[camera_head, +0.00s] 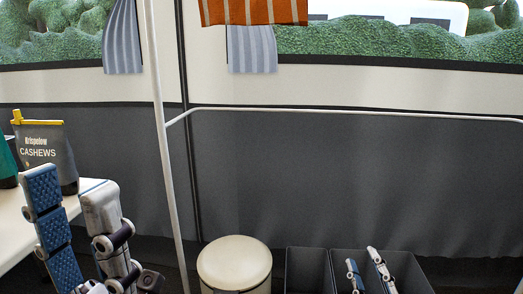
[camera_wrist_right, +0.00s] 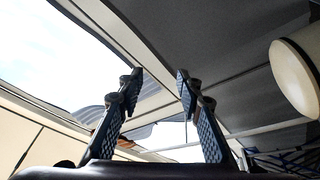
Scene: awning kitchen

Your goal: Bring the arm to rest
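My left gripper (camera_head: 68,178) is at the lower left of the head view, pointing up, with its two fingers apart and nothing between them. It appears in front of the white table edge. My right gripper (camera_head: 363,256) is low at the right of the head view, its fingertips in front of the dark bins. In the right wrist view my right gripper (camera_wrist_right: 158,76) has its fingers apart and holds nothing. Most of the right arm is below the head view's edge.
A dark bag of cashews (camera_head: 55,155) with a yellow clip stands on the white table (camera_head: 14,238) at left. A round cream-topped bin (camera_head: 234,262) stands left of the dark bins (camera_head: 308,268). A white pole (camera_head: 160,130) rises left of centre. Dark grey awning wall (camera_head: 330,180) lies behind.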

